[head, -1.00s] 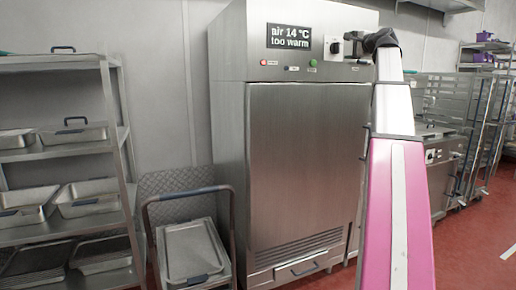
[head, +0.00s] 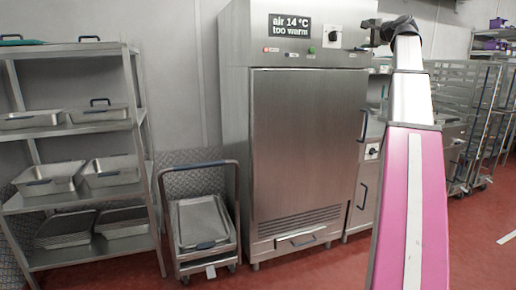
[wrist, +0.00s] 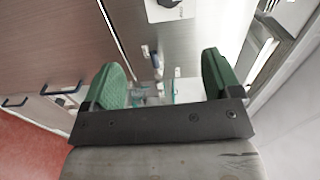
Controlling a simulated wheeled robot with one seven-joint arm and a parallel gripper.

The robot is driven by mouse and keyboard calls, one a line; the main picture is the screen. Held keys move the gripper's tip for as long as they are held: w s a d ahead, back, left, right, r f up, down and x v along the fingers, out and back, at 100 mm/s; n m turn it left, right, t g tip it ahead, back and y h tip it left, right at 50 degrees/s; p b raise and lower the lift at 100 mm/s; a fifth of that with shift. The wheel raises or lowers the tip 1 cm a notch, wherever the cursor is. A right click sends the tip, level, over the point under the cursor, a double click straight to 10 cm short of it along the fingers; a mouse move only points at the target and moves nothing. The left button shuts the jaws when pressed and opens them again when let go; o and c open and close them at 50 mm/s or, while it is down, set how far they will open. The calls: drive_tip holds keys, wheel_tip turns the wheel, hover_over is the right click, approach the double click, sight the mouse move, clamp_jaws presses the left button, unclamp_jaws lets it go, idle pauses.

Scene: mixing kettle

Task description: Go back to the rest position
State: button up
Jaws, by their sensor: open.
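A tall steel cabinet (head: 308,140) stands ahead in the head view. The dial (wrist: 166,9) also shows at the top edge of that view, beyond the fingers.
A steel shelf rack (head: 85,128) with several pans stands at the left. A cart (head: 200,225) with a lidded container stands beside the cabinet. Tall wire trolleys (head: 460,110) stand at the right. Red floor (head: 470,235) is clear at the front right.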

drive_tip(key=a+f+n+g+h, duration=0.1)
drive_tip(key=a+f+n+g, duration=0.3)
drive_tip(key=f, duration=1.2)
drive_tip(key=a+f+g, duration=0.1)
drive_tip(key=a+f, duration=0.4)
drive_tip(key=f, duration=1.2)
drive_tip(key=a+f+n+g+h, duration=0.1)
drive_tip(key=a+f+g, duration=0.3)
drive_tip(key=f, duration=1.2)
drive_tip(key=s+a+f+n+g, duration=0.1)
drive_tip(key=s+a+f, duration=0.25)
drive_tip(key=f, duration=0.35)
drive_tip(key=s+a+f+n+g+h, duration=0.1)
drive_tip(key=s+a+f+n+g, duration=0.1)
drive_tip(key=s+f, duration=0.45)
drive_tip(key=s+a+f+n+g, duration=0.1)
drive_tip(key=s+a+f, duration=0.15)
drive_tip(key=f, duration=0.55)
drive_tip(key=s+a+f+n+g+h, duration=0.1)
drive_tip(key=s+a+f+n+g, duration=0.1)
drive_tip(key=s+f, duration=0.5)
drive_tip(key=s+a+f+n+g+h, duration=0.1)
drive_tip(key=s+a+f+n+h, duration=0.1)
drive_tip(key=s+f, duration=0.5)
drive_tip(key=shift+s+f+n+g, duration=0.3)
drive_tip(key=shift+s+f+g, duration=0.1)
drive_tip(key=shift+s, duration=0.45)
drive_tip(key=shift+d, duration=0.1)
